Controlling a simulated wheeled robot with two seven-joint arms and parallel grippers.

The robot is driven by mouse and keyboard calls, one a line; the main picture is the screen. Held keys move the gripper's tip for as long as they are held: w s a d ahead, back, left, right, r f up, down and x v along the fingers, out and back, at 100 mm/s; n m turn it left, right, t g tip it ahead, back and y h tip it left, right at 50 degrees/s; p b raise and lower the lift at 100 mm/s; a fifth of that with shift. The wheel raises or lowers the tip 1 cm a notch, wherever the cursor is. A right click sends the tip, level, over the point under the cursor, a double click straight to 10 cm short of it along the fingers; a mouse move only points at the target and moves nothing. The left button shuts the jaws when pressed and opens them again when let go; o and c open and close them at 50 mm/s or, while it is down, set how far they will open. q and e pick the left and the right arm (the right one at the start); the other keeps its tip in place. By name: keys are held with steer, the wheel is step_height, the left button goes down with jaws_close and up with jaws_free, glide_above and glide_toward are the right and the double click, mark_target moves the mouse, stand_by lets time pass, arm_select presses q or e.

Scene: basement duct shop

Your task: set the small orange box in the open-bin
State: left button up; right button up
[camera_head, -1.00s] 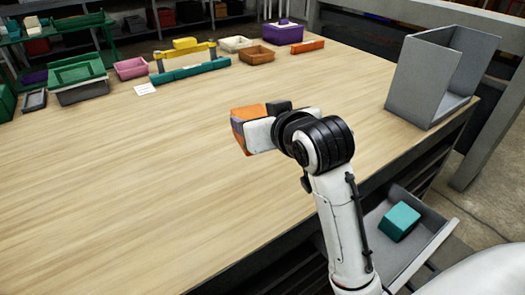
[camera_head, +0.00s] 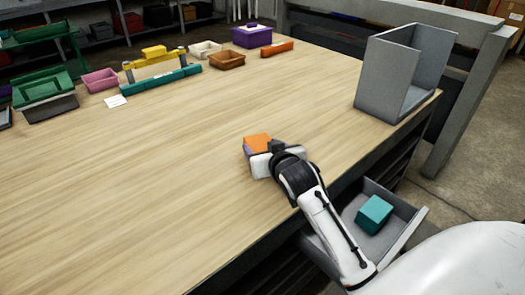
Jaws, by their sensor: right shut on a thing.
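The small orange box (camera_head: 257,142) shows an orange top and a purplish side at mid-table. My right gripper (camera_head: 266,161) is shut on it, and the fingers hide its near part. Whether the box touches the table or hangs just above it I cannot tell. The open-bin appears to be the grey, open-fronted bin (camera_head: 382,82) standing upright at the table's right edge. It is apart from the gripper, farther back and to the right. My left gripper is not in view.
An open grey drawer (camera_head: 408,226) holding a teal box (camera_head: 374,214) juts out below the table's right edge. Along the back stand a purple bin (camera_head: 252,38), a brown tray (camera_head: 227,61), a pink tray (camera_head: 100,80) and a yellow-and-teal rack (camera_head: 160,80). The middle tabletop (camera_head: 160,180) is clear.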

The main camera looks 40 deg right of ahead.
steer(key=shift+f, duration=0.35)
steer(key=shift+f, duration=0.1)
steer(key=o, duration=1.2)
steer(key=shift+f, duration=0.1)
